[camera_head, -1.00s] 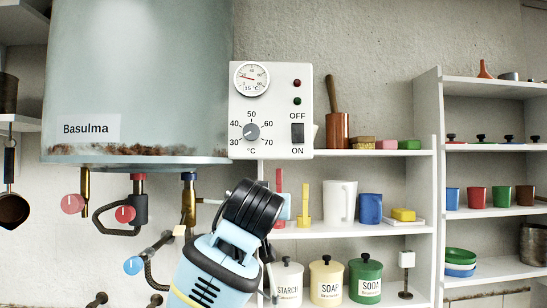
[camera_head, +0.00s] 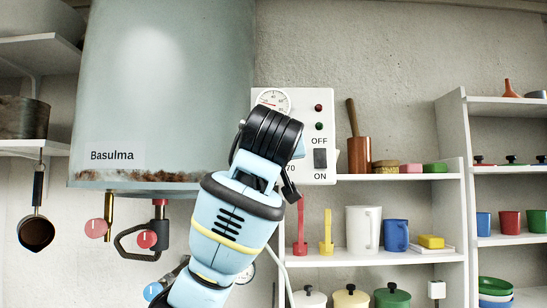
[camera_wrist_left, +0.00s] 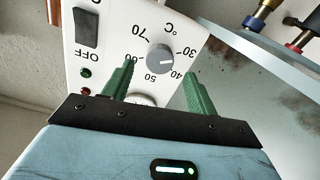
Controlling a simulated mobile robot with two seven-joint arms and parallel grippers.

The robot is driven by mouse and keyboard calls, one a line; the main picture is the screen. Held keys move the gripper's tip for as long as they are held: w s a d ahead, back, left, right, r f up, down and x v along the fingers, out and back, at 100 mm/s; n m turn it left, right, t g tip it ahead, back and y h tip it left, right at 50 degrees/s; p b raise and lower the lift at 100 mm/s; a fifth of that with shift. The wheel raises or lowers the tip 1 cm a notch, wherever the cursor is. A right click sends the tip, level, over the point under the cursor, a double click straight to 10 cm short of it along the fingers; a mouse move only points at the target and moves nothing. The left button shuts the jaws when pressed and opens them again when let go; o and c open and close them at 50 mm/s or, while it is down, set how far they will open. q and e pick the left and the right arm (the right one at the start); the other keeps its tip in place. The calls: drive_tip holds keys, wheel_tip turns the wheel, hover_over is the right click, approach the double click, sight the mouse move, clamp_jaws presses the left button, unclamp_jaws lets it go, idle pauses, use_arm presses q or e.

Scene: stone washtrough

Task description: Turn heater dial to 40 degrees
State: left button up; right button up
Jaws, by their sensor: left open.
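The heater control panel (camera_head: 322,103) is a white box on the wall beside the boiler. In the head view my left arm covers the heater dial; only the "70" of its scale shows. In the left wrist view the panel (camera_wrist_left: 100,25) appears upside down, with the grey heater dial (camera_wrist_left: 160,56) and its scale from 30 to 70. The dial's pale pointer mark faces roughly between 30 and 40. My left gripper (camera_wrist_left: 159,68) is open, its green fingers on either side of the dial in the picture. Contact with the dial cannot be told. My right gripper is not in view.
The pale boiler (camera_head: 165,85) with a rusty lower edge hangs left of the panel. Red-handled valves (camera_head: 146,239) hang below it. The panel carries an ON/OFF switch (camera_head: 320,159) and a thermometer gauge (camera_head: 273,100). A white shelf (camera_head: 350,258) with cups stands to the right.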

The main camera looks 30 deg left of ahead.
use_arm(q)
drive_tip(key=shift+x, duration=2.05)
drive_tip(key=c, duration=1)
